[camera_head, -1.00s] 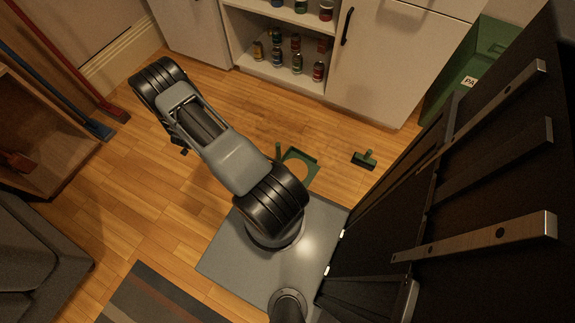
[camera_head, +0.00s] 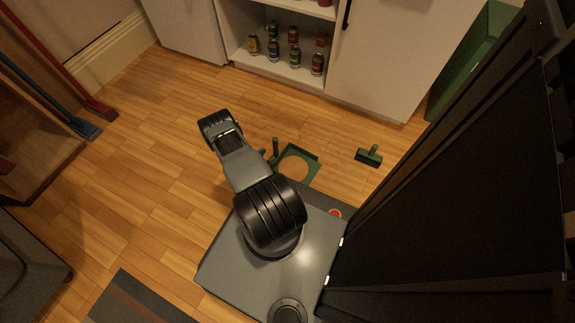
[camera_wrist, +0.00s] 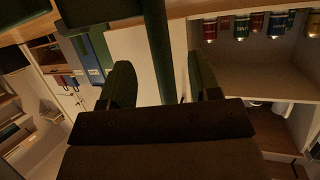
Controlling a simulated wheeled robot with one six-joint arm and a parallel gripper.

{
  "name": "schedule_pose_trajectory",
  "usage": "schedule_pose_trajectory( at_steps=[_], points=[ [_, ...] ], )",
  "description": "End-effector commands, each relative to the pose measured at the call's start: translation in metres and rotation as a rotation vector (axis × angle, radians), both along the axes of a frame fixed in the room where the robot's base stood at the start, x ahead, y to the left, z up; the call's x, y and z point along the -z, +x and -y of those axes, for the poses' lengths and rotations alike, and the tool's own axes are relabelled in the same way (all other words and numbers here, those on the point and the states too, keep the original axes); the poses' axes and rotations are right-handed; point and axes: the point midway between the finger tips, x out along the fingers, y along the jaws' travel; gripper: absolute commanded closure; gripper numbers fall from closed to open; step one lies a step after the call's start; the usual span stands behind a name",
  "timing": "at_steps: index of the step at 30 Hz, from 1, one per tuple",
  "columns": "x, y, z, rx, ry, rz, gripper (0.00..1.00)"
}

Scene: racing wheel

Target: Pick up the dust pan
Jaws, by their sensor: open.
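The green dust pan (camera_head: 313,169) lies on the wooden floor in front of the cabinet, right of my arm in the head view. Its upright handle (camera_head: 275,147) stands at its left side. In the wrist view, a dark green bar (camera_wrist: 157,40), which looks like the handle, runs between the two fingers of my gripper (camera_wrist: 160,66). The gripper is open, with a visible gap on each side of the bar. In the head view my arm mostly hides the gripper.
A green brush (camera_head: 369,156) lies on the floor to the right of the pan. A white cabinet (camera_head: 375,65) with shelved cans stands behind. A green bin (camera_head: 470,65) is at the upper right.

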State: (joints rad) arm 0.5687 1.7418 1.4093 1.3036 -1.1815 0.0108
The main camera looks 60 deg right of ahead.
Motion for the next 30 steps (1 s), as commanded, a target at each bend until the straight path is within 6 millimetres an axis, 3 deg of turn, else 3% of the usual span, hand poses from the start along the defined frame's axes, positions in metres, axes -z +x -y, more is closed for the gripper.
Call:
schedule_pose_trajectory(
  at_steps=[8, 19, 30],
  points=[
    [0.008, -0.005, 0.016, 0.0, 0.0, -0.001, 0.43],
    [0.027, -0.018, 0.053, 0.001, 0.001, -0.001, 0.43],
    [0.027, -0.019, 0.058, -0.002, 0.001, 0.0, 0.46]
  ],
)
